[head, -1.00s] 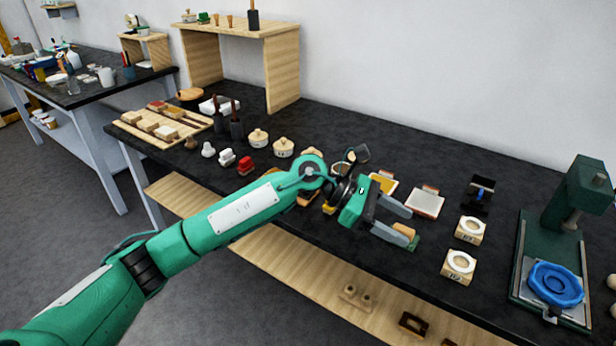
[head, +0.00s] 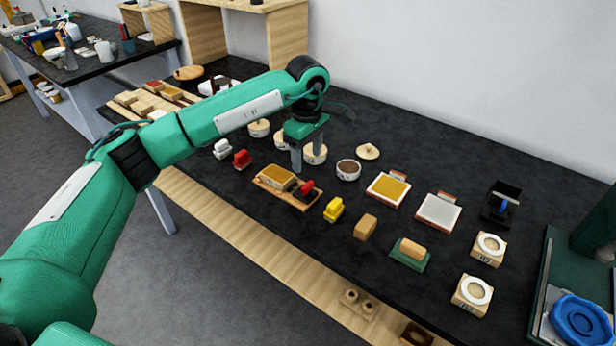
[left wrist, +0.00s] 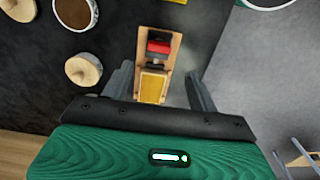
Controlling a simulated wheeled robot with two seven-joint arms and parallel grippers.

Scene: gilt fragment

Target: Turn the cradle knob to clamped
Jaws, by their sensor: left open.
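The cradle looks to be a small wooden board (head: 262,183) near the table's front edge. It bears a gold-topped block (head: 277,177) and a red knob-like part (head: 306,187) on a dark base. The left wrist view shows the same board (left wrist: 175,45), gold block (left wrist: 153,88) and red part (left wrist: 158,47). The knob's setting cannot be read. My left gripper (head: 308,160) points down, open and empty, above and behind the board in the head view. In the left wrist view its fingers (left wrist: 160,72) stand apart on either side of the board, not touching it. My right gripper is not in view.
A yellow block (head: 334,209), a tan block (head: 366,227) and a green-based block (head: 411,253) stand to the right. A brown-filled bowl (head: 348,169) and lidded pots (head: 259,128) are behind. A press with a blue wheel (head: 580,322) is far right.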

